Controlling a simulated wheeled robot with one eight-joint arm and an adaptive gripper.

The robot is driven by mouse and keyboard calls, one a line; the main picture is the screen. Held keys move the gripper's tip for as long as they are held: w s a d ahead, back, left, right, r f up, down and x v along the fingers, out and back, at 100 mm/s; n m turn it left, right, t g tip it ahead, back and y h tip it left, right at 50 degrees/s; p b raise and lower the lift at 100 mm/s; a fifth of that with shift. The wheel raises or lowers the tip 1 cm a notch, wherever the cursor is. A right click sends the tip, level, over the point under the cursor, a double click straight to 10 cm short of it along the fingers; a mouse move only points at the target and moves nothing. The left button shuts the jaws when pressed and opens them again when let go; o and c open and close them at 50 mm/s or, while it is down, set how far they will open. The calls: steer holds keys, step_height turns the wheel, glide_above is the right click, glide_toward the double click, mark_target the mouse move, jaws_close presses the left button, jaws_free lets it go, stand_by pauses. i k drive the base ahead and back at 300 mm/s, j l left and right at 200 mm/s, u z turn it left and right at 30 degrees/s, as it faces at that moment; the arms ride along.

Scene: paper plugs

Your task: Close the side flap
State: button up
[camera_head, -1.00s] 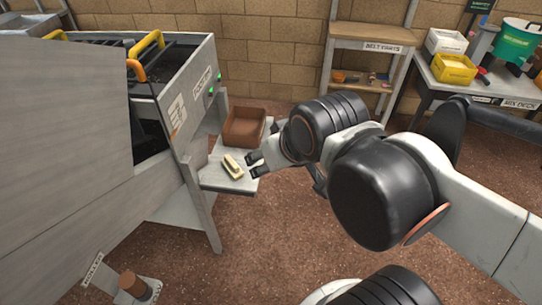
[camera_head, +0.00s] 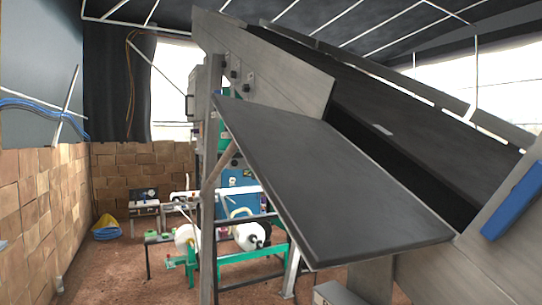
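A large dark grey flat panel with a pale metal edge, which looks like the side flap (camera_head: 335,185), fills the middle of the head view. It sticks out from the side of a sloping metal machine (camera_head: 285,65) and tilts down toward the lower right. A long dark opening (camera_head: 400,140) shows behind and above the panel, so it appears open. I cannot make out its hinge or a latch. My gripper and arm are not in view now.
A blue part (camera_head: 515,195) sits on the machine's metal side at right. A metal post (camera_head: 208,170) stands at the panel's left. Beyond are a green-framed machine (camera_head: 250,255), a brick wall (camera_head: 35,200) and open brown floor (camera_head: 105,265) at left.

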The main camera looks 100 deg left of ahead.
mark_target(336, 206)
steer(key=k+j+u, duration=0.15)
steer(key=u, duration=0.25)
steer(key=k+j+u, duration=0.1)
steer(key=j+u, duration=0.3)
steer(key=k+j+u, duration=0.1)
steer(key=u, duration=0.3)
steer(key=j+u, duration=0.45)
steer(key=i+j, duration=0.15)
steer(key=j, duration=0.25)
steer(key=i+j+u, duration=0.1)
steer(key=j, duration=0.35)
steer(key=i+j, duration=0.2)
steer(key=j, duration=0.2)
steer(key=k, duration=0.25)
steer(key=k+l+z, duration=0.1)
steer(key=k+z, duration=0.35)
steer(key=k, duration=0.2)
